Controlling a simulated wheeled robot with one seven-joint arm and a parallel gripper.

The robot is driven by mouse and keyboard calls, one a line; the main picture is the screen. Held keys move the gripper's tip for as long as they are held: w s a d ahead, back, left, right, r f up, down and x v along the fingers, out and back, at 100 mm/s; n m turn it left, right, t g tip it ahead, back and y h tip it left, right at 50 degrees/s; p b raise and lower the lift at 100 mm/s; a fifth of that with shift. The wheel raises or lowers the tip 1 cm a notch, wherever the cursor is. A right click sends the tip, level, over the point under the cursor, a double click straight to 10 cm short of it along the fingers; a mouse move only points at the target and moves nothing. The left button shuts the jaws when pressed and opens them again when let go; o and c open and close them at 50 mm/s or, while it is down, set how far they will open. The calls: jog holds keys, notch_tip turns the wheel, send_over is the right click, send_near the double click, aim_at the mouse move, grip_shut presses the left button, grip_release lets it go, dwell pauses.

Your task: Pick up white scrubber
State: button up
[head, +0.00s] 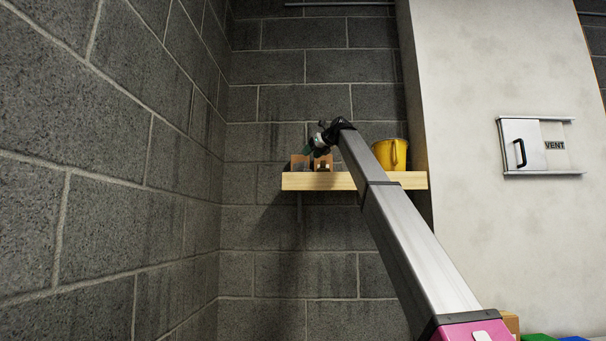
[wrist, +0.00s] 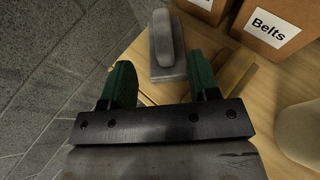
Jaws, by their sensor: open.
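The white scrubber (wrist: 168,62), a pale grey-white block with a raised rounded handle, sits on the wooden shelf (head: 345,181) in the wrist view. My gripper (wrist: 160,74) is open, with its two green fingers apart and nothing held between them. The scrubber lies just ahead of the fingertips, with its near end about level with the gap between them. I cannot tell the exact height between fingers and scrubber. In the head view my gripper (head: 317,147) is small and dark over the left part of the shelf, and the scrubber cannot be made out clearly there.
Brown boxes (head: 299,163) stand on the shelf; one labelled "Belts" (wrist: 281,22) is to the right of the scrubber. A yellow mug (head: 391,154) stands at the shelf's right. A beige rounded object (wrist: 300,133) is close on the wrist view's right. A block wall (head: 110,170) is at left.

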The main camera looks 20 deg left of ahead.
aim_at(300, 163)
jog(key=x, duration=0.8)
jog(key=shift+w+a+f, duration=0.1)
jog(key=shift+w+a, duration=0.15)
jog(key=shift+w, duration=0.1)
grip_shut()
